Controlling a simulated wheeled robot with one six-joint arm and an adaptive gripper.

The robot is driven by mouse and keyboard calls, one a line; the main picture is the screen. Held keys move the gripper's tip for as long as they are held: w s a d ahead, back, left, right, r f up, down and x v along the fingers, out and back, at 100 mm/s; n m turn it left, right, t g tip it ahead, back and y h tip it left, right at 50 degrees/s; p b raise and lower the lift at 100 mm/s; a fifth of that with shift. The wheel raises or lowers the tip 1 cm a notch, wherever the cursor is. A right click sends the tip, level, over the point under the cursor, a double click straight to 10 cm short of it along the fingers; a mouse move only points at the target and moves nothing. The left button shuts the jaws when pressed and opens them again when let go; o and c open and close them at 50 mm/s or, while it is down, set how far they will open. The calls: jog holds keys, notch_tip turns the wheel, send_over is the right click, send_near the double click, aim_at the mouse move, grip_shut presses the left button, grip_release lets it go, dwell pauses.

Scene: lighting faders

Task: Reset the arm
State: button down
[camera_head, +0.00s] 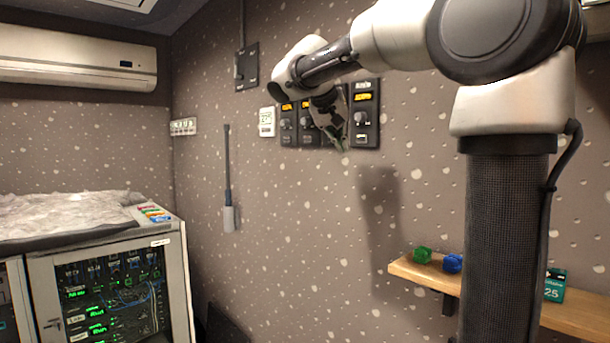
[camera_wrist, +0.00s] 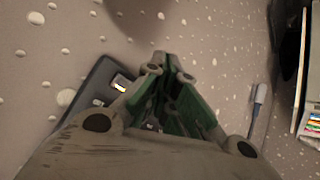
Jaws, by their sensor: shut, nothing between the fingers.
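My gripper (camera_head: 338,141) is raised at the wall in the head view, in front of a row of dark fader panels. Its fingers are shut and empty; they also show in the wrist view (camera_wrist: 170,65). One fader panel (camera_head: 365,118) with a lit orange display and a round knob stands just right of the fingers. Another panel (camera_head: 287,124) shows at the left of the row. The panels between are partly hidden by my gripper. In the wrist view a dark panel (camera_wrist: 92,88) lies partly behind the fingers. I cannot tell whether the fingertips touch the wall or a panel.
A server cabinet (camera_head: 185,275) stands at the lower left. A grey-handled tool (camera_head: 229,205) hangs on the wall. The wall below the panels is clear.

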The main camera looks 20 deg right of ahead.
jog(key=s+a+f+n+g+y, duration=0.1)
jog(key=s+f+n, duration=0.15)
jog(key=f, duration=0.35)
jog(key=s+a+f+n+y, duration=0.1)
jog(key=a+f+n+y, duration=0.15)
jog(key=f, duration=0.25)
jog(key=s+f+y, duration=0.1)
jog(key=s+f, duration=0.4)
jog(key=s, duration=0.3)
jog(key=s+f+n+y, duration=0.1)
jog(key=s+f, duration=0.4)
jog(key=s, duration=0.4)
jog(key=s+a+f+y, duration=0.1)
jog(key=s+f+y, duration=0.1)
jog(key=s+f, duration=0.3)
jog(key=s, duration=0.3)
jog(key=shift+s+n, duration=0.15)
jog(key=shift+n, duration=0.15)
